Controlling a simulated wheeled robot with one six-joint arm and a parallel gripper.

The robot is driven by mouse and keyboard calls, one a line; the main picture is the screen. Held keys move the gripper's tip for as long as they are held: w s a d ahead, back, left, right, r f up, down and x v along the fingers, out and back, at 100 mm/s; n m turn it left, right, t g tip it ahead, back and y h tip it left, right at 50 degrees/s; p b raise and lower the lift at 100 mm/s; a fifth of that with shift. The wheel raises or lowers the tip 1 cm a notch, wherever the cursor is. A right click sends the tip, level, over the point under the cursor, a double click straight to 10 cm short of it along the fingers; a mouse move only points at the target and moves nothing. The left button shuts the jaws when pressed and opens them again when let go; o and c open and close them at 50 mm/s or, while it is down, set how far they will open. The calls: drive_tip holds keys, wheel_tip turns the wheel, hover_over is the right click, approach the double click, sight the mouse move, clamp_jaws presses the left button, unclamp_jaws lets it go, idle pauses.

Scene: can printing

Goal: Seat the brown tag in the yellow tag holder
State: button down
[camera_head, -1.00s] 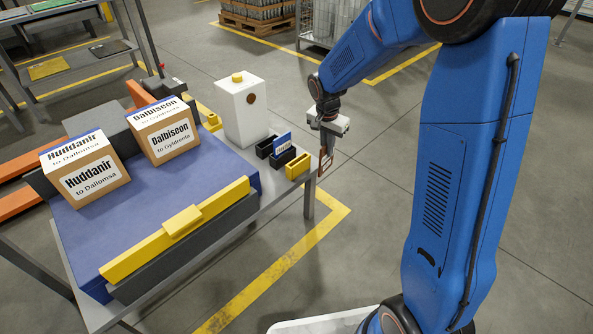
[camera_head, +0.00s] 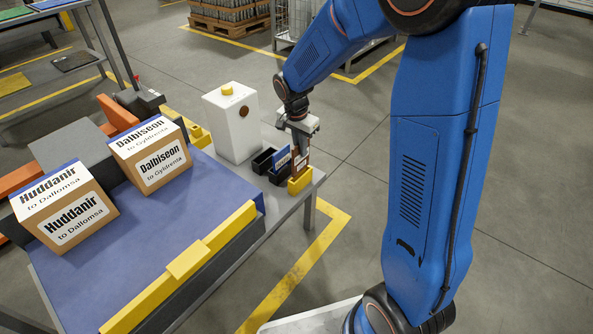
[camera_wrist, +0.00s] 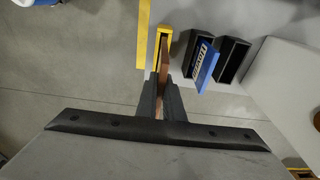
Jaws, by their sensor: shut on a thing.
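My gripper (camera_head: 301,138) is shut on the brown tag (camera_head: 300,160) and holds it upright over the yellow tag holder (camera_head: 300,181) at the table's right end. In the wrist view the brown tag (camera_wrist: 163,55) shows edge-on between my gripper's fingers (camera_wrist: 161,88). Its far end overlaps the yellow holder (camera_wrist: 164,31). I cannot tell whether its lower edge is inside the slot.
Two black holders stand left of the yellow one; a blue tag (camera_head: 281,158) leans in the nearer. A white box (camera_head: 232,125) with a yellow top button stands behind. Two labelled cartons (camera_head: 150,160) sit on the blue surface. Floor right of the table is clear.

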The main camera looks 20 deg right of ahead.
sight(298, 145)
drive_tip(key=shift+f, duration=3.75)
drive_tip(key=c, duration=1.9)
unclamp_jaws()
drive_tip(key=shift+f, duration=0.1)
drive_tip(key=r, duration=0.4)
drive_tip(key=a+r, duration=0.1)
drive_tip(key=r, duration=0.3)
drive_tip(key=s+r, duration=0.1)
drive_tip(key=r, duration=0.3)
drive_tip(key=shift+a, duration=0.25)
drive_tip(key=s+d+r+n+t, duration=0.1)
drive_tip(key=s+d+r+n, duration=0.2)
drive_tip(key=s+r, duration=0.4)
drive_tip(key=s+d+r+n+t, duration=0.1)
drive_tip(key=s+d+r+n, duration=0.2)
drive_tip(key=s, duration=0.6)
drive_tip(key=s+d+r+n+t, duration=0.1)
drive_tip(key=s+n, duration=0.1)
drive_tip(key=s, duration=0.6)
drive_tip(key=s+d+r+n+y, duration=0.1)
drive_tip(key=s+n, duration=0.1)
drive_tip(key=s, duration=0.6)
drive_tip(key=shift+s+d+r+n+t, duration=0.25)
drive_tip(key=shift+n+t, duration=0.15)
